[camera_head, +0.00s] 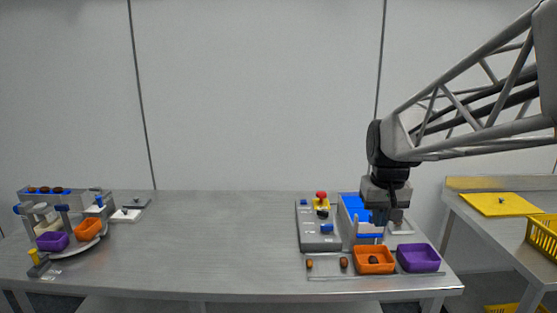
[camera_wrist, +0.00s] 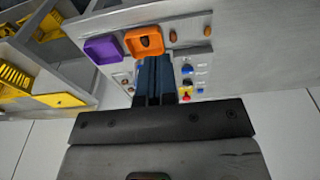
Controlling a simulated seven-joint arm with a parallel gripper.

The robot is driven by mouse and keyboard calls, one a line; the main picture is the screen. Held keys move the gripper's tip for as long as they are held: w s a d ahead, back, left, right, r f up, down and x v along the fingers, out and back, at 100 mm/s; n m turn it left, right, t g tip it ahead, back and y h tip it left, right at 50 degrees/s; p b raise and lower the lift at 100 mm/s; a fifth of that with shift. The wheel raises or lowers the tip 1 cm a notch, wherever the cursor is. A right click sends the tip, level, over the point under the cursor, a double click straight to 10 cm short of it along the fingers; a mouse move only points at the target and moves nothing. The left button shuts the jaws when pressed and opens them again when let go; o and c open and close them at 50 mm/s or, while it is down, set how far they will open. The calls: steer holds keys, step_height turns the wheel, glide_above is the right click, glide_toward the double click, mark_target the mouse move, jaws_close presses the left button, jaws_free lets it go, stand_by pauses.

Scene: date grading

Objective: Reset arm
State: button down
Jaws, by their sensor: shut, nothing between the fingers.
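My gripper (camera_head: 379,215) hangs from the arm at the right end of the steel table (camera_head: 215,240), over the blue and grey grading station (camera_head: 352,212). Its dark fingers also show in the wrist view (camera_wrist: 154,75), closed together with nothing between them. An orange tray (camera_head: 374,268) with a dark date (camera_head: 374,260) in it stands in front of the gripper. A purple tray (camera_head: 418,265) stands to its right and looks empty. Two brown dates (camera_head: 344,263) lie left of the orange tray. The station partly hides behind my gripper.
A grey control panel (camera_head: 318,230) with a red button (camera_head: 321,195) stands left of the gripper. Another station (camera_head: 50,210) with small orange and purple trays is at the far left. A side table (camera_head: 490,220) with a yellow crate (camera_head: 543,236) stands at right. The table's middle is clear.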

steer(key=s+a+f, duration=0.2)
steer(key=s+f, duration=0.1)
steer(key=s, duration=0.8)
steer(key=s+a+f+t, duration=0.1)
steer(key=s+a+f, duration=0.1)
steer(key=s, duration=1)
steer(key=shift+s+f, duration=0.15)
steer(key=shift+f, duration=0.4)
